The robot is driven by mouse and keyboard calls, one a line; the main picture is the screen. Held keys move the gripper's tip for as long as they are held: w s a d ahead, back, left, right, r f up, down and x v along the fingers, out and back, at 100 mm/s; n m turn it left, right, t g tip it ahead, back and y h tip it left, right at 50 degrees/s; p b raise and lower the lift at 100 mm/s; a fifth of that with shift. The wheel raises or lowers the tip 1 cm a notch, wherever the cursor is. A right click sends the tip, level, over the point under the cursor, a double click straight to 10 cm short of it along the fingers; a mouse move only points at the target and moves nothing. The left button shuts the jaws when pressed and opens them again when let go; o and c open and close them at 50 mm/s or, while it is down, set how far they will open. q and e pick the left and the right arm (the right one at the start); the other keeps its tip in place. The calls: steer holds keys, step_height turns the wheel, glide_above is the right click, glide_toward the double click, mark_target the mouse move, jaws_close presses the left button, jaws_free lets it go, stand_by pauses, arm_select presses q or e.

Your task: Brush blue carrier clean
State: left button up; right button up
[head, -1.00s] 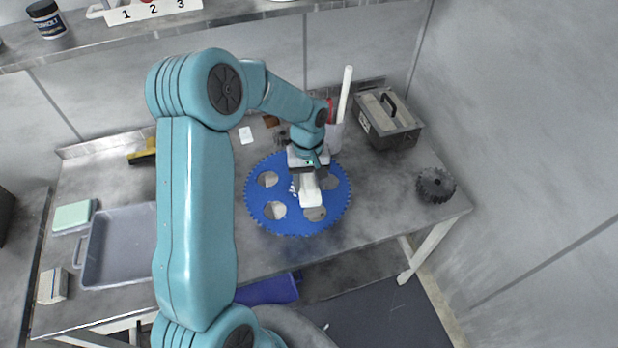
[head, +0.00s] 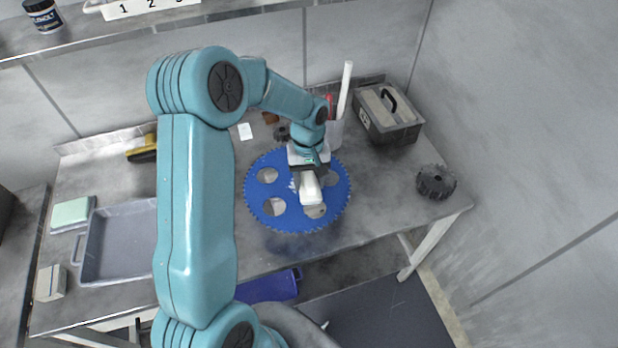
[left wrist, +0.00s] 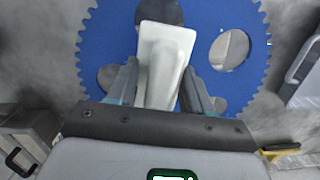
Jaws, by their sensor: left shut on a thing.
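The blue carrier (head: 282,220) is a toothed disc with several round holes, lying flat on the bench. It also shows in the left wrist view (left wrist: 106,35). My left gripper (head: 308,174) is over the carrier's right half, and in the left wrist view its fingers (left wrist: 160,90) are closed on a white block-like tool (left wrist: 165,55). The tool's white end (head: 311,192) reaches over the carrier near a hole. I cannot tell whether its underside touches the carrier. White bits lie left of the gripper. My right gripper is not in view.
A grey tray (head: 117,268), a green sponge (head: 71,213) and a small box (head: 50,283) are at the left. A yellow-edged brush (head: 142,154) lies behind. A lidded grey box (head: 388,120) and a dark gear (head: 436,181) are at the right. A shelf (head: 110,27) runs above.

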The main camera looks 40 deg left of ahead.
arm_select(q)
steer(key=shift+f+b, duration=0.5)
steer(key=shift+f, duration=0.15)
steer(key=shift+a, duration=0.15)
